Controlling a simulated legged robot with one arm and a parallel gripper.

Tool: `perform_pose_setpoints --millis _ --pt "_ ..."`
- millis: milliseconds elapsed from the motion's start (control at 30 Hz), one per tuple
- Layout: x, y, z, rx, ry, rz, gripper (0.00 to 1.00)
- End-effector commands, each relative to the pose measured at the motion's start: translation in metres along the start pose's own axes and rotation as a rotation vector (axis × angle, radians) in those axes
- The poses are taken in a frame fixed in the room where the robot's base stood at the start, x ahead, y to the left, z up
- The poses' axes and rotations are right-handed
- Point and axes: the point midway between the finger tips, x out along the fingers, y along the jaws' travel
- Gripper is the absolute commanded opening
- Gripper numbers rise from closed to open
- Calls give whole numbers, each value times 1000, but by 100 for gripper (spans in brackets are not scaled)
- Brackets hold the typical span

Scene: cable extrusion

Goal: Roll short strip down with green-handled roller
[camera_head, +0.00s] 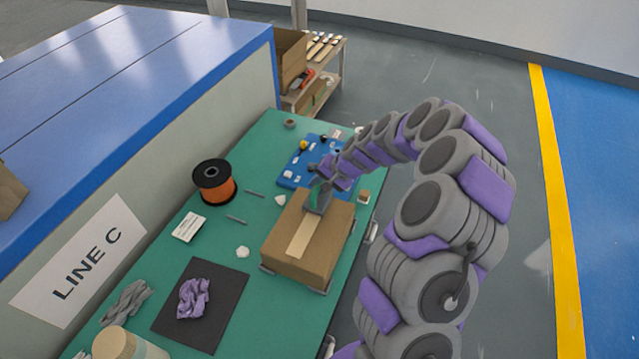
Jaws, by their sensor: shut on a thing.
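A closed cardboard box (285,252) sits on the green table. A short pale tan strip (304,238) lies along the middle of its top face. My gripper (322,193) is at the far end of the box top and is shut on the green-handled roller (314,201). The roller is small in view and partly hidden by the gripper. It is over or at the far end of the strip; I cannot tell whether it touches.
A blue mat (292,175) with small items lies behind the box. An orange spool (215,184), a white card (189,227) and a black mat (222,320) with a purple cloth (194,298) are to the left. A blue-topped machine (130,70) borders the table.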

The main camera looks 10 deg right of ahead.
Motion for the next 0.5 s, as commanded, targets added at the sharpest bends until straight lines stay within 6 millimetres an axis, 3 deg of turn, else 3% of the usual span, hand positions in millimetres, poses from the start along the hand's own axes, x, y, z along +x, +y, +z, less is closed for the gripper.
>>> perform_pose_setpoints --millis 500 --pt "6 4 0 0 0 0 0"
